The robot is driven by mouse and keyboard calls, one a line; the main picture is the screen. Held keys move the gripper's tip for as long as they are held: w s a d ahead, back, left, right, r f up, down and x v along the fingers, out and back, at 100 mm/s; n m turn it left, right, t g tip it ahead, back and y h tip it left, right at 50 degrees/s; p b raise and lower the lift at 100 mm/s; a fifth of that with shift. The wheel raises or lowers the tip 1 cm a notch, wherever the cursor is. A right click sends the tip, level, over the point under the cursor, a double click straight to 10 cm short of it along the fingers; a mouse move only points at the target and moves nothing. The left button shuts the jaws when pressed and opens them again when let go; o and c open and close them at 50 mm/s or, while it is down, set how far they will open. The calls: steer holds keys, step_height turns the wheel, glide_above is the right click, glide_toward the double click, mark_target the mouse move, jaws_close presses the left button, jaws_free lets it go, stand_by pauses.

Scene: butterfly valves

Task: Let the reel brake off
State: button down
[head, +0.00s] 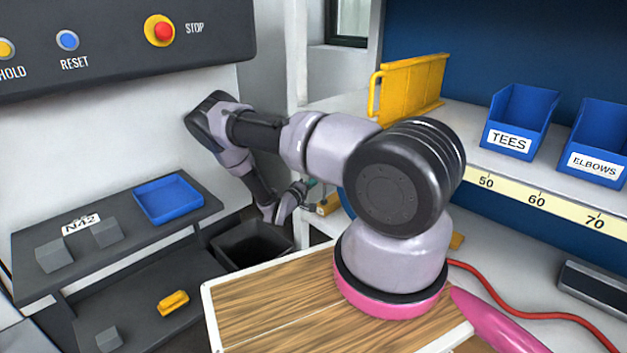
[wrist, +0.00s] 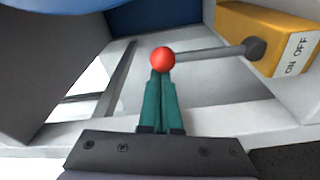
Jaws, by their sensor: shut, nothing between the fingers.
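A yellow box (wrist: 265,38) marked ON OFF is at the upper right of the wrist view. A grey lever (wrist: 208,53) runs left from its pivot to a red ball knob (wrist: 162,60). My gripper (wrist: 160,78) has teal fingers closed together, their tips at the lower edge of the knob; I cannot tell whether they touch it. In the head view my gripper (head: 311,183) is small beyond my arm, close to the yellow box (head: 328,204). A blue rounded part (head: 347,203) beside the box is mostly hidden behind my arm.
A dark bin (head: 252,246) stands below my gripper. A dark two-level shelf (head: 190,218) with a blue tray (head: 168,198) is at left.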

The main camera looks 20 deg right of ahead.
steer(key=shift+s+d+m+h, duration=0.15)
steer(key=shift+s+d+m, duration=0.15)
steer(key=shift+s+m, duration=0.4)
steer(key=shift+s+d+m+h, duration=0.15)
steer(key=shift+s+d+m, duration=0.25)
steer(key=shift+s, duration=0.5)
steer(key=shift+a, duration=0.1)
